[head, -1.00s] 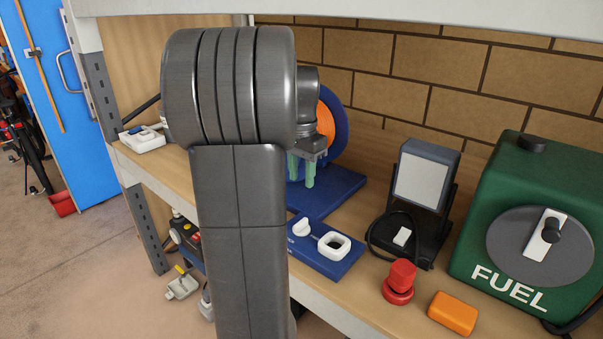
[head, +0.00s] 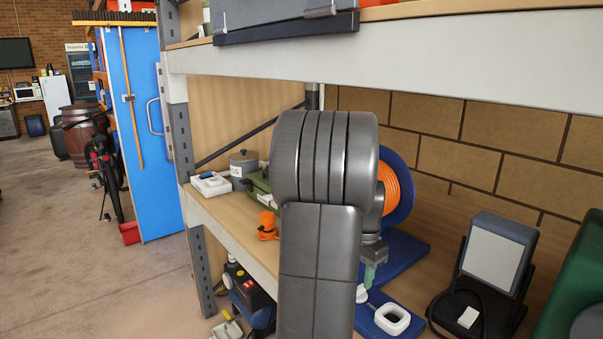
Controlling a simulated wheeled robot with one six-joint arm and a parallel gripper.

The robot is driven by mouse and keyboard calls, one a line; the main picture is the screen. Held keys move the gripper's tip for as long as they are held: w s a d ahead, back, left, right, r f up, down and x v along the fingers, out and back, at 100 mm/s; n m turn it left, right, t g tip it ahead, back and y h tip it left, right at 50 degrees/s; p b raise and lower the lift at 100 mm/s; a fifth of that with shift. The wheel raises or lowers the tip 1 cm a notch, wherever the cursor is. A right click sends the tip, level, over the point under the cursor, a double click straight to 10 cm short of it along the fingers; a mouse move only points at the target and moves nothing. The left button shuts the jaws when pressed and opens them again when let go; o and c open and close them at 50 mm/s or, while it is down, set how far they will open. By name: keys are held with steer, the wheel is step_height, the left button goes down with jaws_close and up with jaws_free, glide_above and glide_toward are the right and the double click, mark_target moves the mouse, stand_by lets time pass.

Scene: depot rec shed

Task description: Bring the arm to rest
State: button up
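My arm stands in the middle of the head view, its grey links hiding part of the shelf behind. My gripper (head: 369,274) shows only partly at the arm's right edge. One green finger points down; the other is hidden behind the arm, so its opening cannot be told. It is in front of the blue reel stand and near a blue board (head: 372,322) with a white ring-shaped handle (head: 392,319). I see nothing held in the visible part of it.
A reel with orange cord (head: 397,188) stands just behind the arm. A lamp (head: 490,258) and a green can (head: 575,285) are at right. An orange object (head: 267,226), a grey pot (head: 243,163) and a white tray (head: 211,184) are at left. An upper shelf (head: 400,62) runs overhead. Open floor lies left.

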steer(key=shift+f, duration=1.75)
steer(key=shift+r, duration=0.15)
step_height(320, 180, up, 13)
step_height(320, 180, down, 14)
steer(key=shift+r, duration=0.25)
steer(key=shift+r+n, duration=0.1)
steer(key=shift+n, duration=0.4)
steer(key=n, duration=0.8)
steer(key=shift+n, duration=0.3)
steer(key=shift+r, duration=0.1)
